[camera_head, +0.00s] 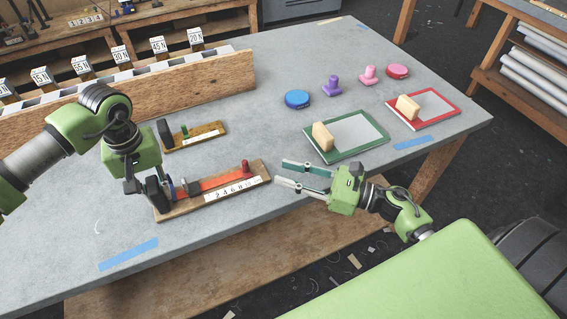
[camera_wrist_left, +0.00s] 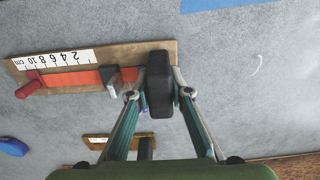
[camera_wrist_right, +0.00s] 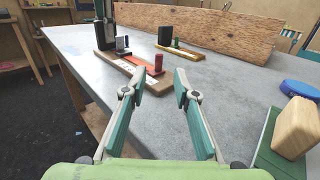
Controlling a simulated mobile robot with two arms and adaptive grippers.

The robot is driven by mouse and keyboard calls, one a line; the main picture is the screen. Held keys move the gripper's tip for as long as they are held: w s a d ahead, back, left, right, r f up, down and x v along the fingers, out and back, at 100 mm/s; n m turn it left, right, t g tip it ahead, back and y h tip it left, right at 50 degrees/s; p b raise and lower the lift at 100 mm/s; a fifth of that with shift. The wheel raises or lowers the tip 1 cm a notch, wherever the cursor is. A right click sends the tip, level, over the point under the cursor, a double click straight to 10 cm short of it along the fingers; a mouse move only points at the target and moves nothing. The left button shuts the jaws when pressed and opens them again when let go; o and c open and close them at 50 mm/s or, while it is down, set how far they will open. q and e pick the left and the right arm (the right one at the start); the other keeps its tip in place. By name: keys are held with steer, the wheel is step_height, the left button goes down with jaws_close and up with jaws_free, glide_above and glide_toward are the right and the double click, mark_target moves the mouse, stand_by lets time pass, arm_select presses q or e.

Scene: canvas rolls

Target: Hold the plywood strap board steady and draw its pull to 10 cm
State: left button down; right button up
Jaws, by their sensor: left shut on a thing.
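The plywood strap board (camera_head: 225,193) lies flat on the grey table. An orange strap (camera_head: 215,182) runs along it from a grey clip to an upright red pull (camera_head: 245,168), beside a white 2–10 cm scale (camera_head: 232,188). In the left wrist view the pull (camera_wrist_left: 30,86) sits near the scale's 10 end; its exact reading cannot be told. My left gripper (camera_wrist_left: 159,93) is shut on the board's black end block (camera_wrist_left: 159,70). My right gripper (camera_head: 282,174) is open and empty, just right of the board's pull end, apart from the pull (camera_wrist_right: 158,63).
A smaller board with a green pull (camera_head: 185,131) lies behind. Green (camera_head: 362,133) and red (camera_head: 440,104) framed boards with wooden blocks lie to the right, with blue, purple and pink pieces beyond. A wooden rail (camera_head: 190,85) runs behind. The front table is mostly clear.

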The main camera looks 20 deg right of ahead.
arm_select(q)
steer(key=c, duration=1.8)
jaws_free()
steer(key=shift+o, duration=0.2)
